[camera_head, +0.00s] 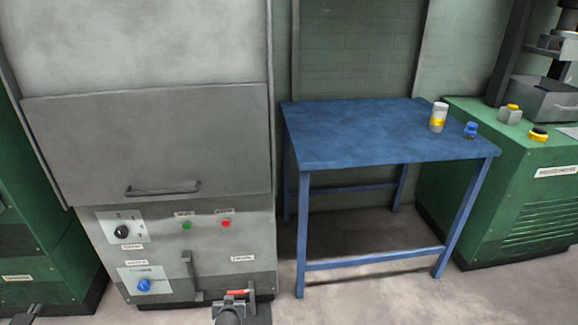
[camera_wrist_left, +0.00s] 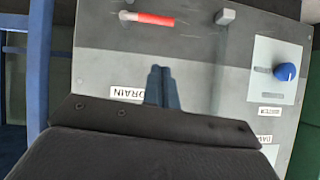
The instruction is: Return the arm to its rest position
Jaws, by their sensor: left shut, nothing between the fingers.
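My left gripper (camera_wrist_left: 161,86) shows in the left wrist view, its two dark fingers together with nothing between them. It is in front of the grey machine's lower panel (camera_wrist_left: 195,72), which appears upside down there. The fingers overlap the panel beside the DRAIN label in that picture; the gap to it cannot be judged. My right gripper does not show.
The grey machine (camera_head: 150,140) has a red drain handle (camera_head: 237,292), also in the wrist view (camera_wrist_left: 147,18), and a blue knob (camera_head: 144,285). A blue table (camera_head: 350,130) carries a white-yellow can (camera_head: 438,117) and a small blue-topped item (camera_head: 470,130). Green machines stand both sides.

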